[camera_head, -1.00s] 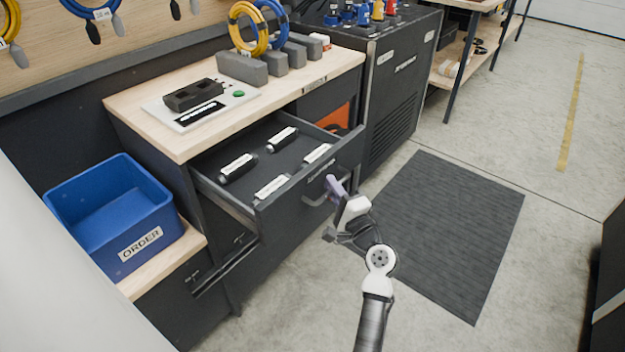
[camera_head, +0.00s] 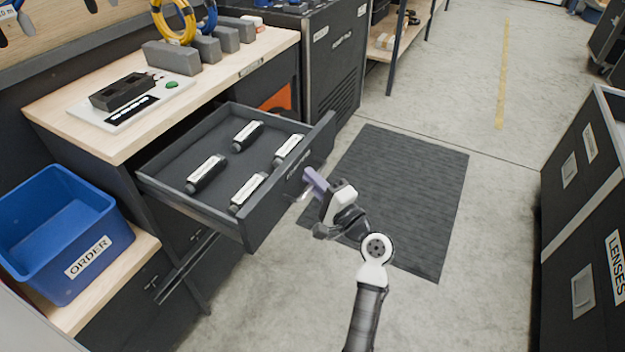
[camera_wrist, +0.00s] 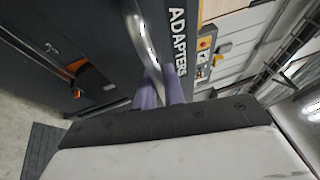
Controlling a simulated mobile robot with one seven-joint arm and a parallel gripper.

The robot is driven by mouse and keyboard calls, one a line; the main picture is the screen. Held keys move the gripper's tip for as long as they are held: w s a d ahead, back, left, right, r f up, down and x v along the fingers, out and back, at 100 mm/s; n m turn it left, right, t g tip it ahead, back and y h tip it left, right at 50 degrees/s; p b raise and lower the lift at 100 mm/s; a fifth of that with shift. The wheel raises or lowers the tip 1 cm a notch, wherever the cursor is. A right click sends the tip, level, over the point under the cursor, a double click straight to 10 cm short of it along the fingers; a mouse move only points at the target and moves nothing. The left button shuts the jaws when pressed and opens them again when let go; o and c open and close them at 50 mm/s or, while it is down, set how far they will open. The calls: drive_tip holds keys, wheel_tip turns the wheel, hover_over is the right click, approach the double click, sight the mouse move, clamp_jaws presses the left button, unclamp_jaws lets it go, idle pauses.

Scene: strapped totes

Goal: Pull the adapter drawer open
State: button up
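The dark grey adapter drawer (camera_head: 290,185) stands well out from under the wooden worktop. Several black adapters with white labels lie in it, among them one at the front left (camera_head: 206,173). Its front reads ADAPTERS in the wrist view (camera_wrist: 178,42). The curved metal handle (camera_wrist: 143,40) shows there too. My gripper (camera_head: 312,182), with purple fingers, is at the handle on the outer face of the drawer. In the wrist view the fingers (camera_wrist: 160,88) lie on either side of the handle's end, closed on it; the fingertips are partly hidden.
A blue ORDER bin (camera_head: 62,235) stands on a low wooden shelf at left. The worktop (camera_head: 75,95) carries a white board with a black device, and grey blocks. A dark LENSES cabinet (camera_head: 590,200) stands at right. The floor around the black mat (camera_head: 400,190) is clear.

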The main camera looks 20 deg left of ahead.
drive_tip(key=shift+o, duration=0.9)
drive_tip(key=b+v, duration=0.2)
drive_tip(key=v, duration=1.1)
drive_tip(key=shift+s+d+b, duration=0.2)
drive_tip(key=shift+d+b, duration=0.1)
drive_tip(key=shift+f, duration=0.1)
